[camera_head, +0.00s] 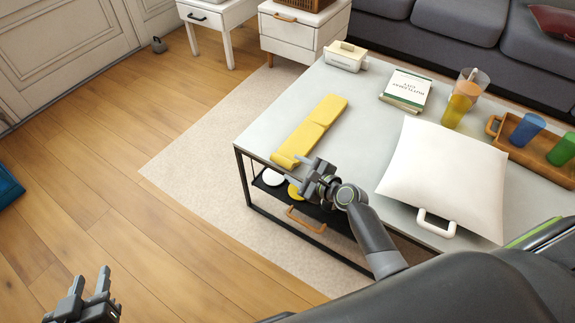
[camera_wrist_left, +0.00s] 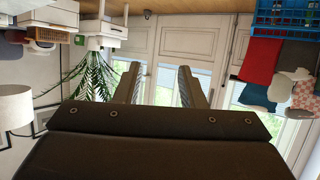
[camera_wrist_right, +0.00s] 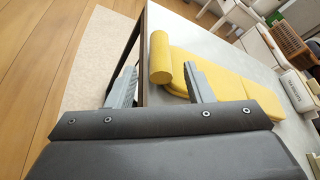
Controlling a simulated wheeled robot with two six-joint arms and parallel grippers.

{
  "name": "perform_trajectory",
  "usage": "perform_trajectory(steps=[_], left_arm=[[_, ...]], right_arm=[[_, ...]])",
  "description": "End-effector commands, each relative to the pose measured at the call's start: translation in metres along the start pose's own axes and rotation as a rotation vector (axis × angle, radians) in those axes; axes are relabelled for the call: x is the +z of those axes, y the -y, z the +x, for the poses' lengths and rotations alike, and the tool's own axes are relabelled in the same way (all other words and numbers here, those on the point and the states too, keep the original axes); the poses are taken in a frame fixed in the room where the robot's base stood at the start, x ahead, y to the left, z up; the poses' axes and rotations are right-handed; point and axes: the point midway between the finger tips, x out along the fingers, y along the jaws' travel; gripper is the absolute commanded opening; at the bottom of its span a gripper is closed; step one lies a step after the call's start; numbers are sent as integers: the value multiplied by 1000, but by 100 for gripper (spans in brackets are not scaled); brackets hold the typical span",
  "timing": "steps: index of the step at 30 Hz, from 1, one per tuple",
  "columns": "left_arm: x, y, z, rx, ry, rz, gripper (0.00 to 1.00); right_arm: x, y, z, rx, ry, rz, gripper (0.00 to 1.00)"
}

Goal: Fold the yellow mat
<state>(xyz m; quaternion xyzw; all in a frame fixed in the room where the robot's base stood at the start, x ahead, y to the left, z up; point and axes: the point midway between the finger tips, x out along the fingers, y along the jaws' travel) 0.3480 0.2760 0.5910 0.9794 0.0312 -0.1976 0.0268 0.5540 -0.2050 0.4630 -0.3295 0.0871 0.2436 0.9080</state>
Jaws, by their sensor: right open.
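The yellow mat (camera_head: 318,120) lies as a long narrow strip along the left edge of the grey table, with creases across it. Its near end is curled up into a roll, seen in the right wrist view (camera_wrist_right: 160,58). My right gripper (camera_head: 306,176) is at the table's near left corner, just beside that end. Its fingers are apart, and in the right wrist view the roll appears between and beyond the fingertips. No grip on the mat shows. My left gripper (camera_head: 91,279) is open and empty over the floor at lower left, far from the mat.
An open black drawer (camera_head: 325,215) sits under the near edge.

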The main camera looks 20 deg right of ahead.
Motion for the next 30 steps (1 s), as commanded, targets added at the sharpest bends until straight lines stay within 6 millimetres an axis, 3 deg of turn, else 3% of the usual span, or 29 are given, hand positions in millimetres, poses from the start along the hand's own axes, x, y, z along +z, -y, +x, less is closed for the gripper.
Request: perform_trajectory(steps=[9,15,21,30], left_arm=[[-54,1,0,-18,-290,45,36],[-79,0,-7,-24,-431,68,36],[-91,-1,-11,-26,-498,78,36],[-93,-1,-12,-26,-508,80,36]], right_arm=[[-1,0,25,-1,1,0,47],[0,0,36,-1,1,0,47],[0,0,41,-1,1,1,47],[1,0,42,0,1,0,47]])
